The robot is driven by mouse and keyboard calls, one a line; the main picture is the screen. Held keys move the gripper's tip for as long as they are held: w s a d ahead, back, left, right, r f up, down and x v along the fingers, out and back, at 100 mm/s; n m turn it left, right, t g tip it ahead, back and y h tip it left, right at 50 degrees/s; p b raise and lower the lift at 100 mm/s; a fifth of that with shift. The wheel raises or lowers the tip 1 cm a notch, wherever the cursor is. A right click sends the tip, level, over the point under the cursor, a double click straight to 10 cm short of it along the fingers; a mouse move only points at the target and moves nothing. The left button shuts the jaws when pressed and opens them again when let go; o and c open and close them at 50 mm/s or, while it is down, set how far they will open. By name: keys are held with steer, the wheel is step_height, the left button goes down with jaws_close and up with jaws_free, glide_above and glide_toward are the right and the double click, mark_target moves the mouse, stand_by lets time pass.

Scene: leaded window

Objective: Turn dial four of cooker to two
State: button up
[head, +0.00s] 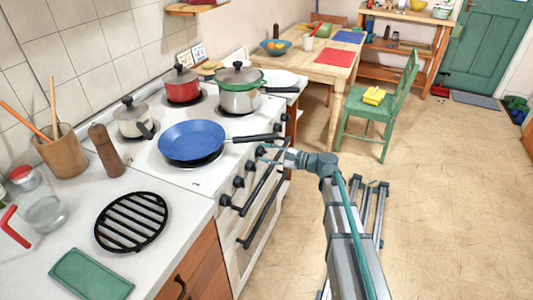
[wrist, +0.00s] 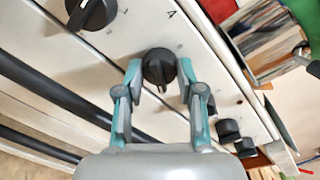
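The cooker (head: 190,180) is white, with a row of black dials along its front panel. In the wrist view, one round black dial (wrist: 158,68) with a raised grip bar lies between the two teal fingers of my gripper (wrist: 160,75). The fingers are open on either side of it, with small gaps showing. Small marks are printed on the panel around the dial, too small to read surely. In the head view my gripper (head: 267,153) is at the front panel, and its fingers partly hide the dial there. I cannot tell the dial's number.
Another dial (wrist: 92,12) is at upper left in the wrist view, and more dials (wrist: 228,130) are at lower right. A blue pan (head: 193,140) has its handle reaching over the front edge, above my gripper. Oven handles (head: 262,205) run below the dials.

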steer(key=o, duration=0.4)
steer(key=v, duration=1.2)
stand_by(0.3)
